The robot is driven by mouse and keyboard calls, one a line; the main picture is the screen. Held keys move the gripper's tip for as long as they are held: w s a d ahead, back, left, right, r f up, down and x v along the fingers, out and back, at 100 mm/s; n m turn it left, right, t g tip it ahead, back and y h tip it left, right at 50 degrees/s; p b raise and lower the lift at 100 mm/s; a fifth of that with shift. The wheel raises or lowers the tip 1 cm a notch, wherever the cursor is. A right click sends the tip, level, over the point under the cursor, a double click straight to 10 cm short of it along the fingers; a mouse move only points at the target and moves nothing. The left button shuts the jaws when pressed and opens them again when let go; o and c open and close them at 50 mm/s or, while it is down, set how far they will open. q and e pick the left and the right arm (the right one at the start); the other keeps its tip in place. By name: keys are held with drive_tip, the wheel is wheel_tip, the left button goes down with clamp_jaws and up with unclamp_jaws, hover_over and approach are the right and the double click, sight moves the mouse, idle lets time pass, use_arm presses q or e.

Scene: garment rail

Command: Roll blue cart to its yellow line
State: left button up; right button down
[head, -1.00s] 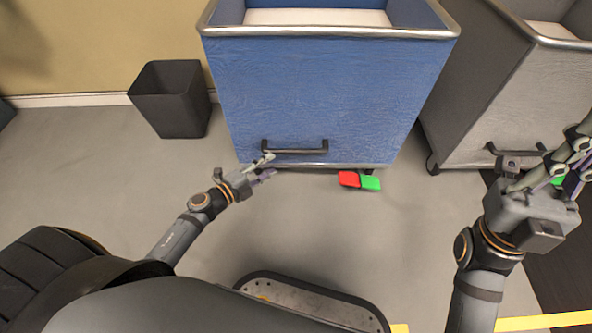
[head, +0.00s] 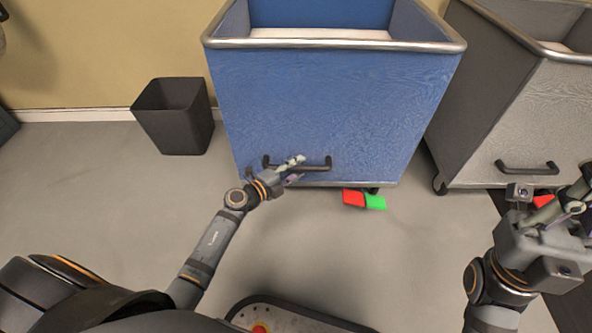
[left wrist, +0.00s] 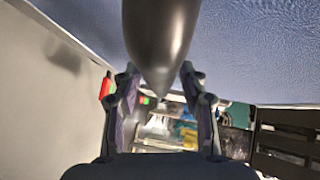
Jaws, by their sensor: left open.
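The blue cart (head: 330,110) stands straight ahead, with a metal rim and a black bar handle (head: 318,165) low on its near face. A red and green pedal (head: 364,199) sticks out under its near edge. My left gripper (head: 294,168) is at the left half of the handle with its jaws open. In the left wrist view the dark handle (left wrist: 162,40) lies large between and above the open fingers; I cannot tell whether they touch it. My right gripper (head: 572,205) is at the right edge, away from the blue cart; its jaw state is unclear. No yellow line shows now.
A grey cart (head: 500,110) with its own handle (head: 527,167) stands close on the right of the blue cart. A black bin (head: 175,117) stands by the wall on the left. The grey floor (head: 130,210) in front of the bin is clear.

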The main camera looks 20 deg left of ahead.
use_arm(q)
clamp_jaws()
idle(0.5)
